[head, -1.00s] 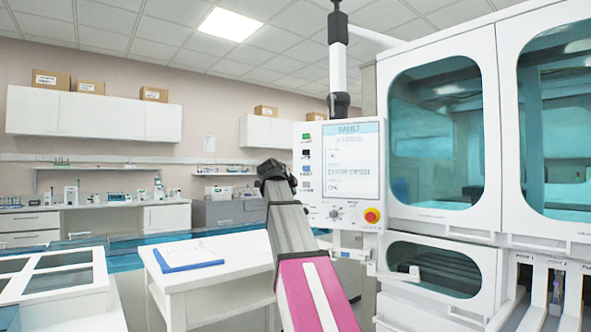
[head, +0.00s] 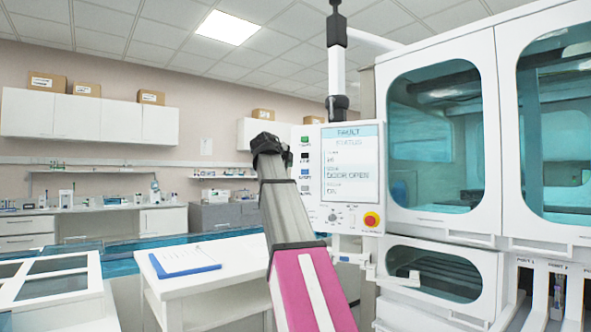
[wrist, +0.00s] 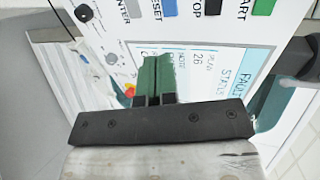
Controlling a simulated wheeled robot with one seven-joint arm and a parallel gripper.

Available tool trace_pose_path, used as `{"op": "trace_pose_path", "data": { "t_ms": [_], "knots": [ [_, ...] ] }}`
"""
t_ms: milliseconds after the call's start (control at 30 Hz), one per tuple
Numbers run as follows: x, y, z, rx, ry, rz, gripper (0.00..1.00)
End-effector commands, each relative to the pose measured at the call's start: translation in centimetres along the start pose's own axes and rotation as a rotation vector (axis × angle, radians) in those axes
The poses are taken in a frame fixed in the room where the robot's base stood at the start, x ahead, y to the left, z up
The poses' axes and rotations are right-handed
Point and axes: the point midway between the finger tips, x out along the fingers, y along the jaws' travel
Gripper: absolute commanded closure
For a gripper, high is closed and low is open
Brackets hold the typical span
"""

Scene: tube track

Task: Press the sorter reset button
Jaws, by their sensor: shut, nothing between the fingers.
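The reset button is the blue key (head: 305,173) in the left column of the white control panel (head: 315,214). It lies below the green start key (head: 305,140) and the black stop key (head: 305,156). In the wrist view the blue reset key (wrist: 169,7) is near the top edge, labelled RESET. My gripper (wrist: 157,60) is shut and empty, with its green fingers together in front of the panel screen. No contact with the reset key shows. In the head view my gripper's dark wrist end (head: 269,146) is just left of the key column; its fingers are hard to make out.
The screen (head: 352,155) reads FAULT and DOOR OPEN. A red stop knob (head: 371,219) and a small dial (head: 333,217) are low on the panel. The large white machine (head: 508,235) stands right. A white table (head: 236,260) with a clipboard (head: 186,260) stands left.

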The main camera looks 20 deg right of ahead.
Motion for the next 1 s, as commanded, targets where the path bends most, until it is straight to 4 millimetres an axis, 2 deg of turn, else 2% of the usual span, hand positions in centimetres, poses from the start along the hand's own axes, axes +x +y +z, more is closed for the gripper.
{"op": "trace_pose_path", "data": {
  "t_ms": [600, 800, 1000],
  "knots": [
    [10.6, -0.5, 0.1, -0.001, 0.002, 0.001, 1.0],
    [12.6, -1.1, 0.1, -0.001, 0.0, 0.001, 1.0],
    [13.3, -1.2, 0.0, -0.001, 0.0, 0.001, 1.0]
  ]
}}
